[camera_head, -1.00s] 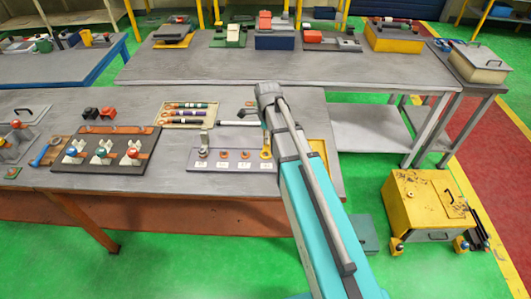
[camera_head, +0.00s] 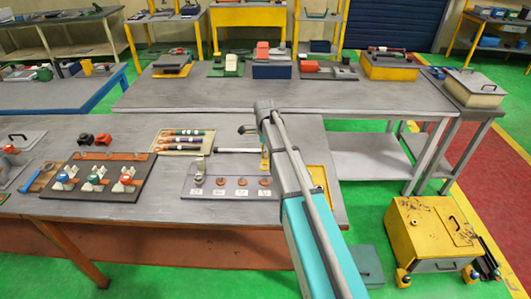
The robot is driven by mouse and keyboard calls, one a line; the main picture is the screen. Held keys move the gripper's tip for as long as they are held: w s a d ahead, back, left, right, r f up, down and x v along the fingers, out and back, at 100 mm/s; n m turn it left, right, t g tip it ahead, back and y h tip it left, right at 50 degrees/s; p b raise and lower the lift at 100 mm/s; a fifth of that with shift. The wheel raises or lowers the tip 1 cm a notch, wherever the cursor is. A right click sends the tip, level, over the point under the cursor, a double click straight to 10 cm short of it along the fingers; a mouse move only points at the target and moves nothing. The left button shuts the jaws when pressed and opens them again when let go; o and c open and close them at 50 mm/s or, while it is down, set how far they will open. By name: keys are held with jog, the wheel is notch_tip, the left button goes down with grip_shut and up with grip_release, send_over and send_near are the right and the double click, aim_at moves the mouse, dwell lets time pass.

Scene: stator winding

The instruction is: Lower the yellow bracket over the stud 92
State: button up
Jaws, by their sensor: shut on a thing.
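The yellow bracket (camera_head: 265,161) is a small upright piece just left of my arm. In the picture it shows above the rightmost stud (camera_head: 264,181) of the grey stud board (camera_head: 188,189), with a gap between them. I cannot judge its true height. My gripper (camera_head: 264,149) is shut on the bracket's top and mostly hidden behind my arm. Two other studs (camera_head: 241,181) and (camera_head: 220,181) show bare. A grey bracket (camera_head: 200,166) stands at the leftmost stud. White labels lie before the studs, too small to read, so I cannot tell which is 92.
A panel with levers and coloured knobs (camera_head: 95,178) is to the left. A yellow-edged tray (camera_head: 320,184) is right of my arm. The bench front is clear.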

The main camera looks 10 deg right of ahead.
aim_at(265, 160)
jog(key=shift+f, duration=0.2)
jog(key=shift+f+b, duration=2.6)
jog(key=shift+b, duration=0.2)
jog(key=shift+f+b, duration=1.2)
dwell(1.4)
jog(key=o, duration=1.2)
jog(key=shift+o, duration=0.2)
jog(key=shift+r, duration=0.15)
notch_tip(265, 160, up, 7)
jog(key=p, duration=0.7)
jog(key=shift+s, duration=0.15)
